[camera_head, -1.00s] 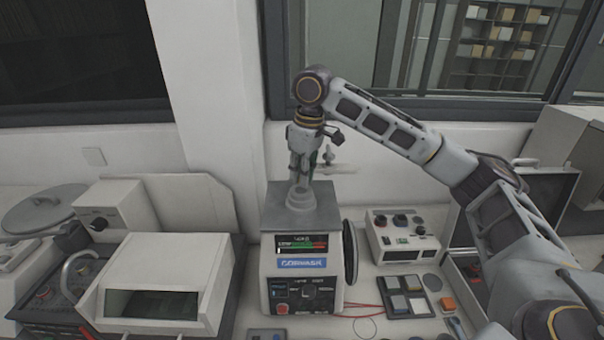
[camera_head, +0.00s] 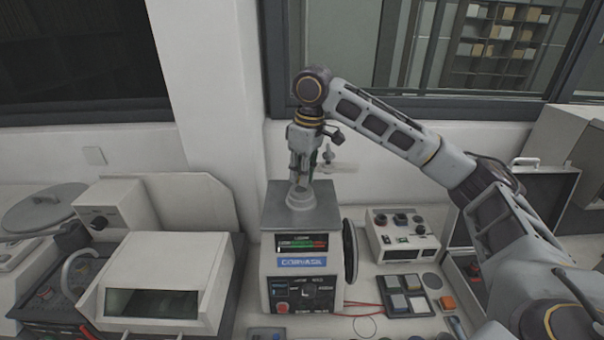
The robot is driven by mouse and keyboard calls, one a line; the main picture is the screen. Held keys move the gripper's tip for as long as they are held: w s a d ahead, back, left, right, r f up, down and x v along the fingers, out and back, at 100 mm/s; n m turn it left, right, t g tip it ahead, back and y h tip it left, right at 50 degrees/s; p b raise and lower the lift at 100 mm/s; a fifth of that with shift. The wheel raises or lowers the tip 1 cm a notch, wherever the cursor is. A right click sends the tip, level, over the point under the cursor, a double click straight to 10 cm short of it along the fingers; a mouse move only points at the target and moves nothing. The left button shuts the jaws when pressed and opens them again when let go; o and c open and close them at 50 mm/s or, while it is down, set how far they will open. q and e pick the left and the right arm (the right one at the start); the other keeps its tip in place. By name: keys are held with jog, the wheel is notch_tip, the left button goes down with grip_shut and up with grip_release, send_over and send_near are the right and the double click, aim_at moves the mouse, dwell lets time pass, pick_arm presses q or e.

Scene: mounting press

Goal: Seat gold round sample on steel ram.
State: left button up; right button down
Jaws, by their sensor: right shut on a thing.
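The mounting press (camera_head: 300,240) stands at the centre, with a display and a dial on its front. The round steel ram (camera_head: 300,198) rises from its top plate. My right gripper (camera_head: 299,180) points straight down over the ram, its fingertips at or just above the ram's top. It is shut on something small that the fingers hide. The gold round sample cannot be made out. My left gripper is not in view.
A white box instrument with a dark window (camera_head: 150,303) stands to the left. A small control box (camera_head: 402,236) and a tray of square samples (camera_head: 406,296) lie to the right. Red wires (camera_head: 362,304) run beside the press. An open dark case (camera_head: 530,205) stands at far right.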

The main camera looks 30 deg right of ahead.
jog(key=shift+f, duration=0.9)
dwell(2.1)
jog(key=c, duration=0.9)
grip_release()
jog(key=shift+c, duration=0.2)
jog(key=shift+r, duration=0.1)
jog(key=shift+r, duration=3.35)
jog(key=shift+s, duration=0.1)
